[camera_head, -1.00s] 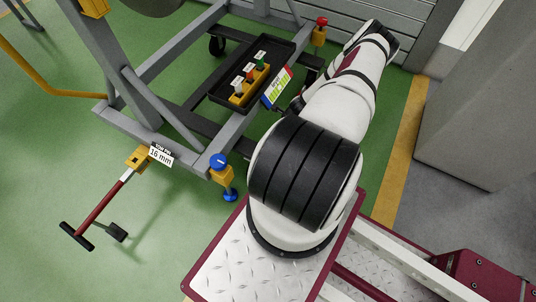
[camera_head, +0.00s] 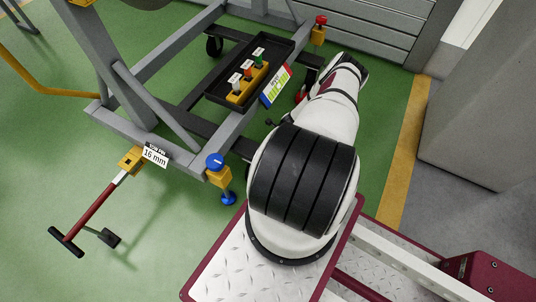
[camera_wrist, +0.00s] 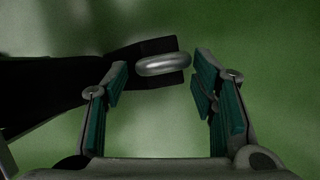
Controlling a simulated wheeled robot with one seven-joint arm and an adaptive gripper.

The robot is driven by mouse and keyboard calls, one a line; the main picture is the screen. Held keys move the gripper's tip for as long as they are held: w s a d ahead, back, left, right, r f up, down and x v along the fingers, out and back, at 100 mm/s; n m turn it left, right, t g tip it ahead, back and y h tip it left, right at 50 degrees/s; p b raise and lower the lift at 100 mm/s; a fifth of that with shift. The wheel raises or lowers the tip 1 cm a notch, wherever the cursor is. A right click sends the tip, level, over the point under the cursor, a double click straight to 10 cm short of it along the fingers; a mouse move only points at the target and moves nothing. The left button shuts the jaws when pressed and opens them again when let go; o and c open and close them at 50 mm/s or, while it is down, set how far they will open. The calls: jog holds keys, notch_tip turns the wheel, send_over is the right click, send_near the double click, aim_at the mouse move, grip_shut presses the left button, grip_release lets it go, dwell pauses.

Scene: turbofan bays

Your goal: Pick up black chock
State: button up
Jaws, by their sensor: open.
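In the wrist view, a black block, which looks like the black chock (camera_wrist: 166,47), lies over the green floor. A rounded silver metal piece (camera_wrist: 163,65) is in front of it, between the fingertips in the picture. The block runs into a larger dark shape at left, and I cannot tell where one ends. My gripper (camera_wrist: 160,82) is open, with teal pads on both fingers and nothing clamped. Whether the fingers reach down around the metal piece is unclear. In the head view my gripper is mostly hidden behind my white arm, and I cannot identify the chock there.
A grey wheeled stand (camera_head: 150,110) is left of my arm, carrying a black tray (camera_head: 213,93) with coloured plugs. A blue-topped jack (camera_head: 217,165) and a red T-handle (camera_head: 95,212) stick out nearby. A drawer cabinet (camera_head: 375,35) is behind. Green floor is open at left.

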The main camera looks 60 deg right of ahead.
jog(key=b+x, duration=0.1)
jog(key=x, duration=0.2)
jog(key=shift+f, duration=0.25)
jog(key=shift+w, duration=0.1)
grip_shut()
jog(key=shift+r, duration=0.1)
